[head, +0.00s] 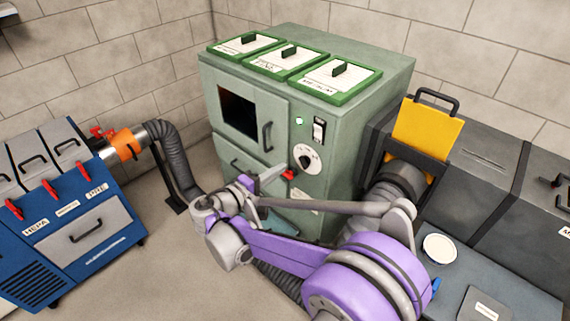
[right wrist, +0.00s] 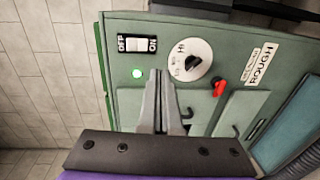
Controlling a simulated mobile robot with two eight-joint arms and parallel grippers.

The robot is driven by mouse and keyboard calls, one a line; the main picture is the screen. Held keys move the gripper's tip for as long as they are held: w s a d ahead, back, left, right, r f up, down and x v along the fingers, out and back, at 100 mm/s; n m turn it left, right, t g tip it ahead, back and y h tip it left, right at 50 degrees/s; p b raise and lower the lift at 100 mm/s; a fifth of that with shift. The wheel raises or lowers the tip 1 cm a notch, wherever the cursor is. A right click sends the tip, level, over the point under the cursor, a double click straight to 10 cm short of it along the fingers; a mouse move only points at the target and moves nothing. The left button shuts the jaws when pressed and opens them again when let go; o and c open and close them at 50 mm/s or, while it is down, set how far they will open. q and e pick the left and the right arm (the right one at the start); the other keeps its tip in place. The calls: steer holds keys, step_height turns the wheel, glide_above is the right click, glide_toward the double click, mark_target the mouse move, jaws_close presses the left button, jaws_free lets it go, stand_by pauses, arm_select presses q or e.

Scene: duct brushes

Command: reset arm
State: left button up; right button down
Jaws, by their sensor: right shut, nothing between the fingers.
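My right arm (head: 370,270), purple and grey, reaches in from the lower right across the front of the green cabinet (head: 370,80). My right gripper (head: 279,176) is shut and empty in front of the cabinet's lower front. In the right wrist view the closed fingers (right wrist: 161,85) point toward the cabinet face, close to the dial (right wrist: 190,65) and the green lamp (right wrist: 137,73). Whether the fingertips touch the cabinet cannot be told. My left gripper is in neither view.
A blue filter unit (head: 75,225) stands left, joined by an orange collar (head: 127,145) to a grey hose (head: 175,155). Right are a yellow plate (head: 428,130) in a dark duct and a white disc (head: 440,248) on a grey surface. A red latch (right wrist: 219,87) is near the fingers.

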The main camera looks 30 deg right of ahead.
stand_by(0.5)
steer(key=s+d+f+m+g+y+p, duration=0.1)
steer(key=s+f+y, duration=0.1)
steer(key=s+y, duration=0.35)
steer(key=s+d+f+g+y+p, duration=0.1)
steer(key=s+d+f+y+p, duration=0.1)
steer(key=s, duration=0.7)
steer(key=s+a+f+m+t+y+p, duration=0.1)
steer(key=s+a+f+m+y+p, duration=0.1)
steer(key=s+a+y, duration=0.6)
steer(key=shift+s+a+m, duration=0.25)
steer(key=shift+s+m, duration=0.45)
steer(key=shift+s, duration=0.5)
